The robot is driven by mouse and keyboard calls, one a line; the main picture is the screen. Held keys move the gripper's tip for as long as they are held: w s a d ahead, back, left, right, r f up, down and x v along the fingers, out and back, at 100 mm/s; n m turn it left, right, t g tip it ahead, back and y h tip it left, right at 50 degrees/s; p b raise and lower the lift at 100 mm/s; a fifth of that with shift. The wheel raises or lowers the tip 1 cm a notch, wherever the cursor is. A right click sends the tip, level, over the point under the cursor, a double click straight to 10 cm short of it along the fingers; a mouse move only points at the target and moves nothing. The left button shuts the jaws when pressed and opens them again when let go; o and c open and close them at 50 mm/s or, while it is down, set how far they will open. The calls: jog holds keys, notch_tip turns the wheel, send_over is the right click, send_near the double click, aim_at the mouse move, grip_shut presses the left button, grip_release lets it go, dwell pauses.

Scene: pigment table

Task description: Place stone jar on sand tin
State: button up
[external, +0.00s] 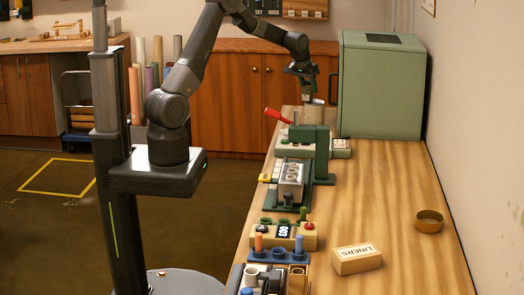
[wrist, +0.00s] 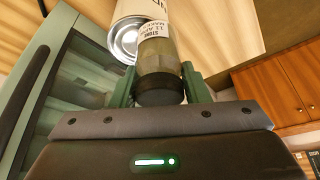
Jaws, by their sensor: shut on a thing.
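My gripper (external: 304,88) is over the far end of the workbench, pointing down. In the wrist view, its green fingers (wrist: 160,84) are shut on the stone jar (wrist: 158,55), an olive-grey jar with a dark cap and a white label. A pale tin (wrist: 127,38) with a shiny metal end, probably the sand tin, shows just beyond the jar, which partly covers it. Its label is mostly cut off. In the external view, a cream cylinder (external: 312,114) stands right below my gripper. I cannot tell whether jar and tin touch.
A large green cabinet (external: 381,85) stands close to the right of my gripper. A green stand (external: 320,150) and a row of devices line the bench's left edge. A LINERS box (external: 357,259) and a brass bowl (external: 429,221) lie nearer. The bench's right middle is clear.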

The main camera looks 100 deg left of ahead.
jog(key=shift+f, duration=0.15)
jog(key=o, duration=1)
jog(key=shift+r, duration=0.3)
jog(key=b+v, duration=0.2)
jog(key=v, duration=1)
jog(key=shift+f, duration=0.1)
